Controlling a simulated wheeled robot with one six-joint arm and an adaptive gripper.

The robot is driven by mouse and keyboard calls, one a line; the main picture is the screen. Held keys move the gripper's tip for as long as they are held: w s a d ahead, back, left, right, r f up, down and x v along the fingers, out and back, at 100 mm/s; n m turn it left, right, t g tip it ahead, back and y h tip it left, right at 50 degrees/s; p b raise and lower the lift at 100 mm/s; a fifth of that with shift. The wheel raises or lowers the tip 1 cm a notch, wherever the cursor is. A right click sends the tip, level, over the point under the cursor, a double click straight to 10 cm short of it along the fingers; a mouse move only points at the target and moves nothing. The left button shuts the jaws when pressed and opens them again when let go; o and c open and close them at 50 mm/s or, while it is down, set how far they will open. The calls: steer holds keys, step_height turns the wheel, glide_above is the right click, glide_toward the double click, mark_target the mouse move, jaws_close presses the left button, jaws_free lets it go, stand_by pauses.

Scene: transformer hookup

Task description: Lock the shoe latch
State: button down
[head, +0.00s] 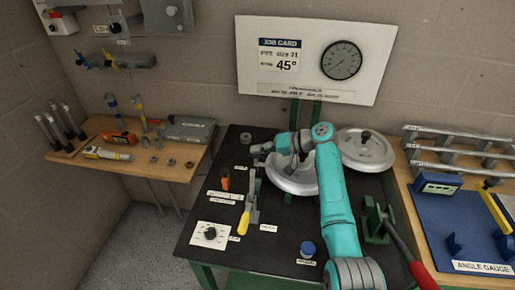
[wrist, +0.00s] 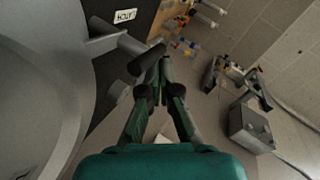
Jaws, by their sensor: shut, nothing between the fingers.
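The shoe latch shows in the wrist view as a grey arm (wrist: 103,46) ending in a dark cylindrical grip (wrist: 147,60). In the head view my gripper (head: 265,149) is at the left of the grey round shoe (head: 292,184), small and partly hidden by my wrist. The shoe also fills the left of the wrist view (wrist: 40,80).
A second round shoe (head: 363,150) with a dark knob lies at the back right. A wooden shelf (head: 150,165) holds tools at left.

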step_height(320, 180, up, 10)
stand_by(0.7)
